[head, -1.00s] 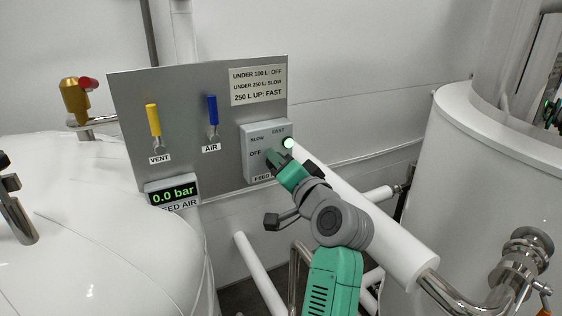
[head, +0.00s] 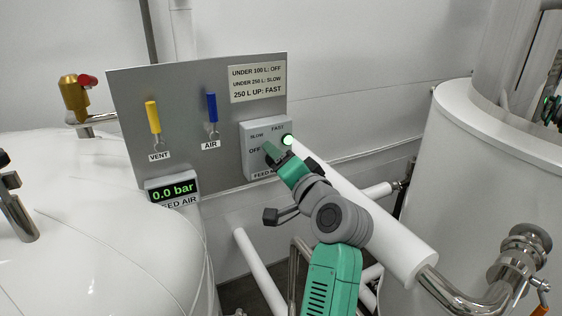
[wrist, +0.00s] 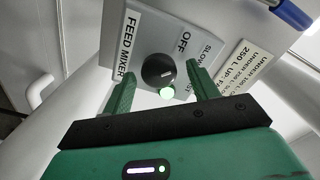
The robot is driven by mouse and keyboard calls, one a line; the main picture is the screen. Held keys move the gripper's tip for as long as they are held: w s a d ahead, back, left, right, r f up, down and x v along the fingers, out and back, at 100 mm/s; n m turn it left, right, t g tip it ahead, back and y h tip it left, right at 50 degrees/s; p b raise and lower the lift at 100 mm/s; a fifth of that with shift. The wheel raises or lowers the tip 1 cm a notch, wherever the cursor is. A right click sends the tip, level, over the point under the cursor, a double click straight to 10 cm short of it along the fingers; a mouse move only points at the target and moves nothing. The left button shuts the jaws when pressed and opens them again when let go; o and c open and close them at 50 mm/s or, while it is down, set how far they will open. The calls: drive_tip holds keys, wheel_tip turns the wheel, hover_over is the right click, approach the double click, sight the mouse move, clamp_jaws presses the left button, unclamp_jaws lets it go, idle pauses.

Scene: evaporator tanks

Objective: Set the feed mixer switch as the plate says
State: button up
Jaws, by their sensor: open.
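The feed mixer switch box (head: 256,134) is on the grey panel, with OFF, SLOW and FAST labels. Its round black knob (wrist: 157,68) shows in the wrist view with a short white mark on its lower right; I cannot tell exactly which label the mark meets. My gripper (wrist: 161,75) is open, its green fingers on either side of the knob; contact is not clear. In the head view my gripper (head: 274,152) hides the knob. The plate (head: 257,83) reads "UNDER 100 L: OFF", "UNDER 250 L: SLOW", "250 L UP: FAST". A green lamp (head: 288,140) is lit near FAST.
A yellow VENT handle (head: 153,116) and a blue AIR handle (head: 212,107) are on the panel, left of the switch. A display (head: 172,191) reads 0.0 bar. A white pipe (head: 380,228) runs close to my arm. White tanks stand on both sides.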

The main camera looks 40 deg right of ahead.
drive_tip(key=b+v, duration=0.2)
drive_tip(key=v, duration=0.6)
drive_tip(key=s+a+r+n+t, duration=0.1)
drive_tip(key=a+r+n, duration=0.25)
drive_tip(key=a, duration=0.45)
drive_tip(key=a+r+n+t+y, duration=0.15)
drive_tip(key=a+r, duration=0.25)
drive_tip(key=a, duration=0.4)
drive_tip(key=s+a+r+n+t, duration=0.1)
drive_tip(key=a+r+n+t, duration=0.2)
drive_tip(key=a, duration=0.4)
drive_tip(key=s+a+r+n+t+y, duration=0.1)
drive_tip(key=s+a+r+n, duration=0.2)
drive_tip(key=a, duration=0.4)
drive_tip(key=s+a+r+n+t+y+p, duration=0.1)
drive_tip(key=s+a+r+n+y, duration=0.1)
drive_tip(key=s+a, duration=0.4)
drive_tip(key=shift+s+a+r+n, duration=0.3)
drive_tip(key=shift+a+r+n, duration=0.15)
drive_tip(key=shift+a+n, duration=0.35)
drive_tip(key=shift+y, duration=0.25)
